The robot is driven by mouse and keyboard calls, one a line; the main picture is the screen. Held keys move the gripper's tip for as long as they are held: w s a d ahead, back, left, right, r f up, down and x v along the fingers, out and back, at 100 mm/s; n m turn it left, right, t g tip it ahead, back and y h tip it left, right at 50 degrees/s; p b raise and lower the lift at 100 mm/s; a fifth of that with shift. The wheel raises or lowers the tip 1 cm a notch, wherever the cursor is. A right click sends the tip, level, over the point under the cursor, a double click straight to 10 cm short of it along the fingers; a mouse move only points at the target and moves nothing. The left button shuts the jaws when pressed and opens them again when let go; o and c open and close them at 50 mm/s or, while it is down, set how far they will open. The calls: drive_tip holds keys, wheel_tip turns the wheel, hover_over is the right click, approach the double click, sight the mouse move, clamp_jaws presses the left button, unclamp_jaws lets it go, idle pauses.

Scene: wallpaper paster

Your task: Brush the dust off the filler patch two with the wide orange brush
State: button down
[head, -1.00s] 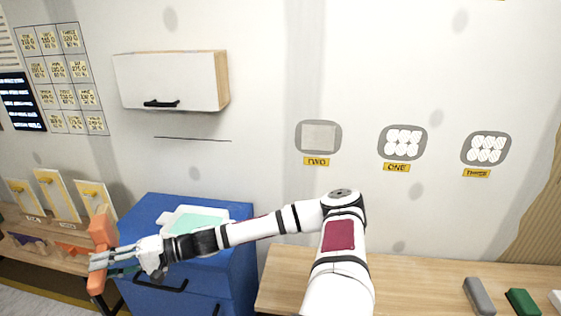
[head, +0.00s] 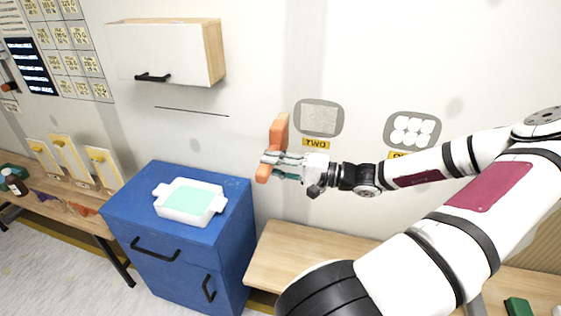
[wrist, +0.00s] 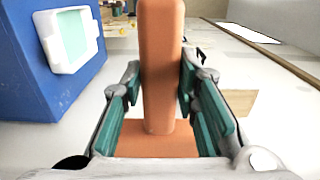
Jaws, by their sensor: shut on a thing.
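My gripper (head: 283,165) is shut on the wide orange brush (head: 279,130), held upright in front of the wall. In the wrist view the brush's orange handle (wrist: 160,65) stands between the fingers. The filler patch two (head: 319,118) is a grey square inside a darker rounded patch on the wall, above the yellow label TWO (head: 316,143). The brush is just left of this patch in the head view; I cannot tell the gap in depth. The brush's bristles are not clearly visible.
A blue cabinet (head: 165,250) with a white tray (head: 189,213) stands at the lower left. A wall cupboard (head: 165,55) hangs above it. Patch one (head: 412,130) is to the right. A wooden bench (head: 290,255) runs below the patches.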

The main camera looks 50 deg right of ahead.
drive_tip(key=shift+s+d+r, duration=0.15)
drive_tip(key=shift+s+d, duration=0.15)
drive_tip(key=shift+s, duration=0.1)
drive_tip(key=shift+w+d, duration=0.4)
drive_tip(key=shift+d, duration=0.55)
drive_tip(key=shift+w+d, duration=0.4)
drive_tip(key=shift+d, duration=0.6)
drive_tip(key=shift+w+d, duration=0.4)
drive_tip(key=shift+d, duration=0.55)
drive_tip(key=shift+w+d, duration=0.3)
drive_tip(key=shift+d, duration=0.35)
drive_tip(key=shift+w+d, duration=0.25)
drive_tip(key=shift+d, duration=0.35)
idle(0.5)
idle(0.5)
approach(284, 144)
drive_tip(key=shift+s, duration=1.05)
idle(0.3)
